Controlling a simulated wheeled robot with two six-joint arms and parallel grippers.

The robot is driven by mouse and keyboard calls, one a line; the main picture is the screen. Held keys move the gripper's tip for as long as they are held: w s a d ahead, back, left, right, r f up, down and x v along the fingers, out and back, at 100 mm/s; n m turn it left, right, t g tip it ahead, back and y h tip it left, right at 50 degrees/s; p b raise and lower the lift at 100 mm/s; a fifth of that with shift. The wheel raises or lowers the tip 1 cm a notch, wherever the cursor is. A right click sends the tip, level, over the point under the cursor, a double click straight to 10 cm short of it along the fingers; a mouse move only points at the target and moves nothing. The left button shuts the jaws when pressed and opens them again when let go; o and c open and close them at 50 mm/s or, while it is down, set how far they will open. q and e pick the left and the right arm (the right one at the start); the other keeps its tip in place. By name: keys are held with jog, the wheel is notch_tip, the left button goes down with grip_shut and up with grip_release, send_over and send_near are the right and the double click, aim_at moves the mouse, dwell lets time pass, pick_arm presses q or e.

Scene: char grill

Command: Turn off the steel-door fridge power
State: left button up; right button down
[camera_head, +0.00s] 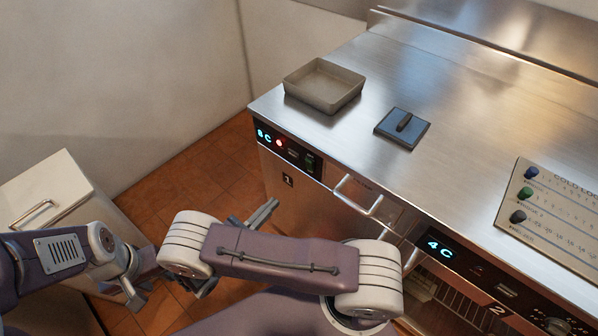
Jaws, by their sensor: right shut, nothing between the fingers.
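The steel-door fridge (312,198), marked 1, stands at the left end of the steel counter. Its black control panel (290,150) has a lit blue display (264,135), a red light (279,142) and a dark greenish switch (311,162) at its right end. The switch's position is too small to tell. My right gripper (266,211) is shut and empty, low in front of this fridge's door and apart from the panel. My arm hides part of the door. My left gripper (133,297) is at lower left, far from the fridge; its fingers are unclear.
A second fridge panel (440,248) reads 4C, marked 2, to the right. A door handle (358,196) juts out between. On the counter are a beige tray (325,86), a blue-grey lid (402,128) and a log board (555,215). A white cabinet (60,190) stands left.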

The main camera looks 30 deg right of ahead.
jog(key=p, duration=0.2)
send_near(309, 164)
jog(key=x, duration=0.7)
jog(key=shift+a+f, duration=0.1)
pick_arm(q)
jog(key=shift+w+r, duration=0.25)
jog(key=shift+r, duration=0.3)
